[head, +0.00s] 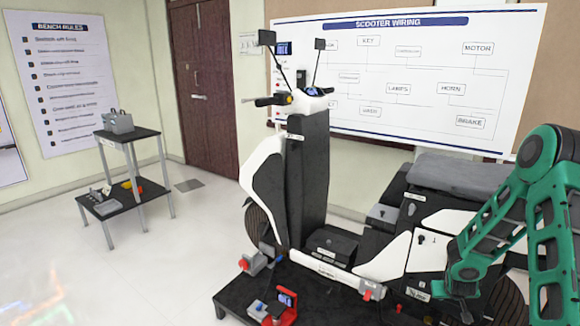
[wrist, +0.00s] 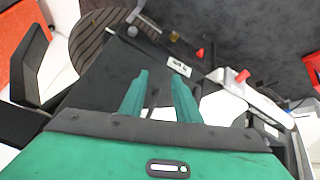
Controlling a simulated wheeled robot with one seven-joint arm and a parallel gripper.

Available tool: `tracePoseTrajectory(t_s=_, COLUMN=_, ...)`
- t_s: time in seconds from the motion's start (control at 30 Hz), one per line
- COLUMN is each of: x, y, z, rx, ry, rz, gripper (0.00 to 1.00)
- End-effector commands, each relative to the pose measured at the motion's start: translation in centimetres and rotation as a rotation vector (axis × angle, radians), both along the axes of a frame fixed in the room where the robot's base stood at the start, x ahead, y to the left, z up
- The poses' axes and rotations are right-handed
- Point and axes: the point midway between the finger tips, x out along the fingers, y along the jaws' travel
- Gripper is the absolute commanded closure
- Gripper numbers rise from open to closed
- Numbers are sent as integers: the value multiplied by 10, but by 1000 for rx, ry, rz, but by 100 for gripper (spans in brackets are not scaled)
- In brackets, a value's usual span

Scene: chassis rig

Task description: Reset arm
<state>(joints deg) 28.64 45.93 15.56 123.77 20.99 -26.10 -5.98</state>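My green arm (head: 540,200) comes in from the right in the head view and bends down beside the rear of the scooter. My gripper (wrist: 159,78) shows in the wrist view with its two green fingers apart and nothing between them. Part of the scooter's rear is hidden behind my arm.
A red and blue device (head: 284,305) and a grey-red part (head: 252,262) are on the black platform (head: 330,305). A two-tier stand (head: 130,185) holds small items at the left. The pale floor (head: 150,260) between stand and scooter is clear. A wiring board (head: 400,80) hangs behind.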

Motion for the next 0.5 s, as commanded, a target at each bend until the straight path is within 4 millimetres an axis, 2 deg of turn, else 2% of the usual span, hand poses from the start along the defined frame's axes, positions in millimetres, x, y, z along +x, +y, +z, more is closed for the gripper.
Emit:
tracePoseTrajectory(t_s=0.03, x=-6, y=-3, z=19, rx=-5, ry=15, rz=-7, gripper=70)
tracePoseTrajectory(t_s=0.1, x=-17, y=-5, z=41, rx=-4, ry=45, rz=-22, gripper=70)
tracePoseTrajectory(t_s=0.27, x=-48, y=-8, z=89, rx=4, ry=110, rz=-65, gripper=70)
tracePoseTrajectory(t_s=0.5, x=-107, y=-3, z=156, rx=38, ry=197, rz=-138, gripper=70)
